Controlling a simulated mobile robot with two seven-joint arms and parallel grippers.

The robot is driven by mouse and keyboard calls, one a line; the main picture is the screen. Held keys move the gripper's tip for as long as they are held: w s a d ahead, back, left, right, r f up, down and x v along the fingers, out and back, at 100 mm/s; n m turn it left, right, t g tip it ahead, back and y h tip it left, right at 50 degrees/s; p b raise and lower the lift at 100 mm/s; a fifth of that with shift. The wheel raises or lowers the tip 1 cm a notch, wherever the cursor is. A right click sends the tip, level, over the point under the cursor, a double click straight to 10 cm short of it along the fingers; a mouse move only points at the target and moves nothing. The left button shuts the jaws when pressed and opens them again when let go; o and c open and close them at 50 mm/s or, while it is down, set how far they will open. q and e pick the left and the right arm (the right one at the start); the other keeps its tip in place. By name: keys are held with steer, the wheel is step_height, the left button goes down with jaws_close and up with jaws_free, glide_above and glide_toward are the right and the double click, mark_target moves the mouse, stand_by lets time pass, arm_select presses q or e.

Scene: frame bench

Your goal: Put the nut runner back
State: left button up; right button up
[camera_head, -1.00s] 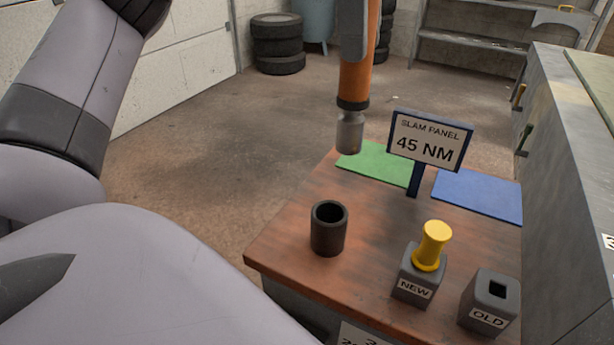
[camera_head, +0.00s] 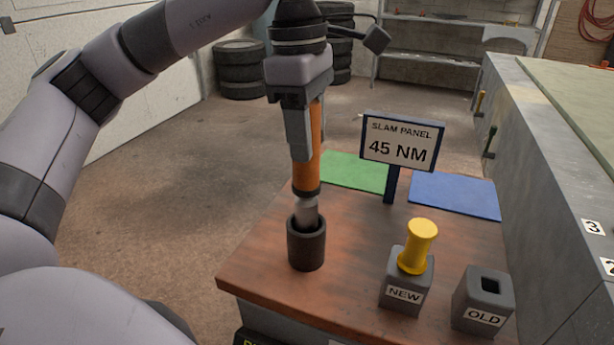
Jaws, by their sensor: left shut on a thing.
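The nut runner (camera_head: 312,150) has an orange body, a dark collar and a grey metal socket end. My left gripper (camera_head: 302,145) is shut on its upper body and holds it nearly upright, tilted slightly. The nut runner's grey end is at the mouth of the dark round cup (camera_head: 306,250) on the wooden table, its tip hidden behind the cup's rim. I cannot tell how deep it sits. My right gripper is not in view.
On the wooden table (camera_head: 262,262) stand a "NEW" block (camera_head: 404,294) with a yellow piece (camera_head: 417,245), an empty "OLD" block (camera_head: 484,300) and a "45 NM" sign (camera_head: 400,148). Green (camera_head: 352,171) and blue (camera_head: 455,195) mats lie behind. A grey bench (camera_head: 545,160) bounds the right.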

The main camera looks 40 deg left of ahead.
mark_target(307, 172)
arm_select(q)
steer(key=shift+f, duration=3)
steer(key=shift+f, duration=0.1)
steer(key=o, duration=1.2)
steer(key=shift+f, duration=0.1)
steer(key=shift+c, duration=0.2)
